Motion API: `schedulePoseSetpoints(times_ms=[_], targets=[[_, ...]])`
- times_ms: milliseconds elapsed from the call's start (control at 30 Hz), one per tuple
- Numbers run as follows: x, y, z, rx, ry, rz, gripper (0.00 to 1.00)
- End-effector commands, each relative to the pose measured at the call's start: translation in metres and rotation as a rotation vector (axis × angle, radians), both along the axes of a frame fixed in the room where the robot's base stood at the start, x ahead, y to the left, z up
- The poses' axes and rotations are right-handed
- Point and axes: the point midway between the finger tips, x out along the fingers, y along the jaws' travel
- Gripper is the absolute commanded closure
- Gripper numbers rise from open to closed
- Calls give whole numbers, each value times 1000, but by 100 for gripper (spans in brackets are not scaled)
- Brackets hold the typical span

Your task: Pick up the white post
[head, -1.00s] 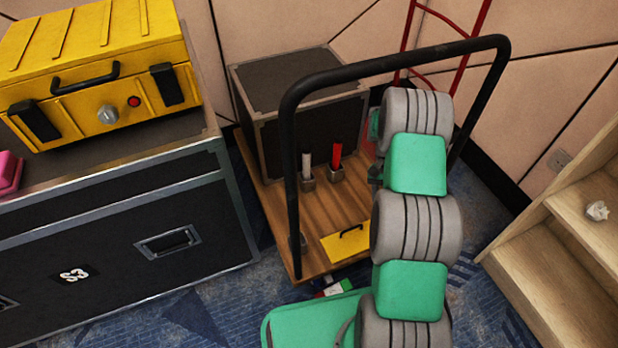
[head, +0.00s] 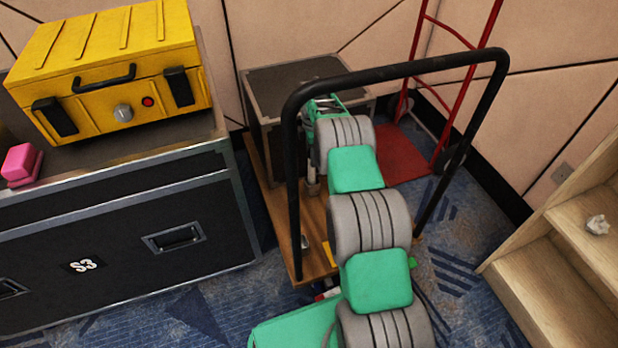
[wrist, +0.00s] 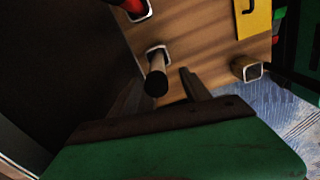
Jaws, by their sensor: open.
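The white post (head: 312,172) stands upright in a small metal socket on the wooden cart deck, partly covered by my arm in the head view. In the wrist view the post (wrist: 157,68) shows from its dark end, with its square socket behind it. My gripper (head: 322,108) is above the deck near the post, in front of the black case. It is open, and nothing shows between its fingers. One thin finger (wrist: 192,84) appears beside the post, apart from it in the picture. The other finger cannot be made out.
The red post (wrist: 131,6) stands close by in its own socket. An empty-looking socket (wrist: 246,68) and a yellow plate (wrist: 254,18) are on the deck. The cart's black handle (head: 400,68) arches around my arm. A black case (head: 285,78) stands behind.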

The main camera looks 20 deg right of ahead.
Motion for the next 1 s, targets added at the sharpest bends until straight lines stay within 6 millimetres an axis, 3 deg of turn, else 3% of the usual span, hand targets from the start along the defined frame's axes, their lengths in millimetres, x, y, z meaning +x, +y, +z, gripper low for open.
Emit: schedulePoseSetpoints(times_ms=[300, 567, 1000], targets=[[5, -1, -54, 0, 2, 0, 45], [5, -1, -59, 0, -1, 0, 45], [5, -1, -59, 0, 0, -1, 79]])
